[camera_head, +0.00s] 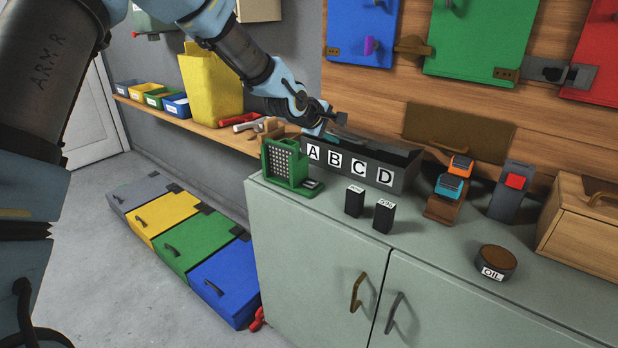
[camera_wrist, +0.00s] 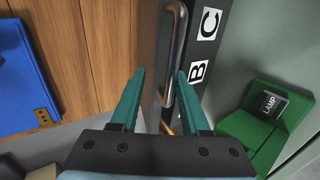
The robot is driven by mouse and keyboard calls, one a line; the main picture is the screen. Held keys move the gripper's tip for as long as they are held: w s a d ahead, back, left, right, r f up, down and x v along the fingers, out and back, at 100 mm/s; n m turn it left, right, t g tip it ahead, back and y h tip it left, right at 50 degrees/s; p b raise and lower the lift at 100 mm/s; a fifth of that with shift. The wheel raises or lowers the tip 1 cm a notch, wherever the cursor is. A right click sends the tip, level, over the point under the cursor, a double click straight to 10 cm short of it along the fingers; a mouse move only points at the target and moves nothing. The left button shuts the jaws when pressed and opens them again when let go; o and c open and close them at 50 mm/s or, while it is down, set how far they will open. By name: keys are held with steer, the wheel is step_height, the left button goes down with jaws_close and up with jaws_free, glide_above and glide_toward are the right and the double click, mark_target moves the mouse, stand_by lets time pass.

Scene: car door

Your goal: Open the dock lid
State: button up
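The dock (camera_head: 399,178) is a long dark grey box with white A, B, C and D labels, standing on the cabinet top against the wall. Its B and C face also shows in the wrist view (camera_wrist: 212,60). A metal bar handle (camera_wrist: 175,50) runs along the top of the dock in the wrist view. My gripper (camera_head: 325,128) is above the A end of the dock in the head view. In the wrist view its teal fingers (camera_wrist: 160,73) are apart, with the handle's near part seen between them. Contact cannot be told. The lid looks down, though my gripper partly hides it.
A green perforated holder (camera_head: 286,166) stands left of the dock. Two small black blocks (camera_head: 369,208) stand in front. Orange and blue devices (camera_head: 452,182) and a black-and-red device (camera_head: 510,190) are to the right. An oil tin (camera_head: 495,262) sits near the front.

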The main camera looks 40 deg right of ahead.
steer(key=f+h+b, duration=0.1)
steer(key=f+b, duration=0.1)
steer(key=b, duration=0.2)
steer(key=f+h+b, duration=0.1)
steer(key=f+b, duration=0.2)
steer(key=b, duration=0.1)
steer(key=a+f+t+h+b, duration=0.1)
steer(key=f+h+b, duration=0.1)
steer(key=b, duration=0.3)
steer(key=shift+s+f, duration=0.1)
steer(key=shift+f, duration=0.4)
steer(key=v, duration=1)
steer(key=shift+s+a+r, duration=0.1)
steer(key=shift+a+r, duration=0.15)
